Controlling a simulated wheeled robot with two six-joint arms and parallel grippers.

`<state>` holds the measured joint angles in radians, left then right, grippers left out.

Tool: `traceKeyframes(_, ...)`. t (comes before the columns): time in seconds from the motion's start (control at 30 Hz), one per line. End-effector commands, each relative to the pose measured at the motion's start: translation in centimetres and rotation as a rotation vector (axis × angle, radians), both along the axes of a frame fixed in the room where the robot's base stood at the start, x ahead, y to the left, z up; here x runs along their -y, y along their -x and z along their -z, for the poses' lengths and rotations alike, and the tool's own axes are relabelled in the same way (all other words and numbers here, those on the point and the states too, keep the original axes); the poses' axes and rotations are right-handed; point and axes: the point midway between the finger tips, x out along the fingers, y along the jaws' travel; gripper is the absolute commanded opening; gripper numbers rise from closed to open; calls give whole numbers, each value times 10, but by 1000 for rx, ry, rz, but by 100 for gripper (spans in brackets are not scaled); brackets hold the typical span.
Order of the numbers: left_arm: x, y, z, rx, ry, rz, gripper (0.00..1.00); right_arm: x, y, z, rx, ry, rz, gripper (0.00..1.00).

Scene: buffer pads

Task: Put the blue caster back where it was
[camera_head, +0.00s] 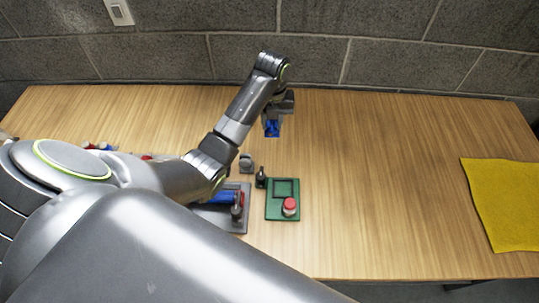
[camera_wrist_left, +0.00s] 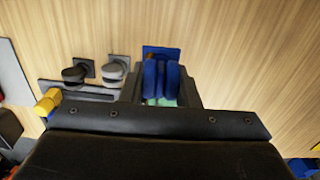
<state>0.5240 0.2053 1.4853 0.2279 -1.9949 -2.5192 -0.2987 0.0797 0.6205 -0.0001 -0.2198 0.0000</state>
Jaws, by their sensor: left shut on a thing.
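My left gripper (camera_head: 277,116) is above the back middle of the table and shut on the blue caster (camera_head: 272,128). In the left wrist view the blue caster (camera_wrist_left: 160,78) sits between the two dark fingers, with its square blue plate beyond the fingertips. Its lower part is hidden by the gripper. A grey caster (camera_head: 246,162) and a black caster (camera_head: 261,178) stand on the table in front of the gripper. Both also show at the left in the wrist view, the grey one (camera_wrist_left: 117,68) beside the black one (camera_wrist_left: 78,72). My right gripper is not in view.
A yellow cloth (camera_head: 505,200) lies at the right. The table between is clear.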

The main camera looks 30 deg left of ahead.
Motion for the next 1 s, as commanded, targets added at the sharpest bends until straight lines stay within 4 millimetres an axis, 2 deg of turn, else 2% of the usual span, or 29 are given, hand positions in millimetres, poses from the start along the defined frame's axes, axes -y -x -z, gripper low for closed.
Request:
traceKeyframes(0.2,8,18,0,-1,2,271,1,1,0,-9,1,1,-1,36)
traceKeyframes(0.47,12,28,3,0,2,432,1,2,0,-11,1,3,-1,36)
traceKeyframes(0.73,12,28,34,0,2,449,1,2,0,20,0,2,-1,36)
traceKeyframes(0.8,13,29,42,-5,6,447,1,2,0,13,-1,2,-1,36)
traceKeyframes(1.0,12,28,64,0,3,448,1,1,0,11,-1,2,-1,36)
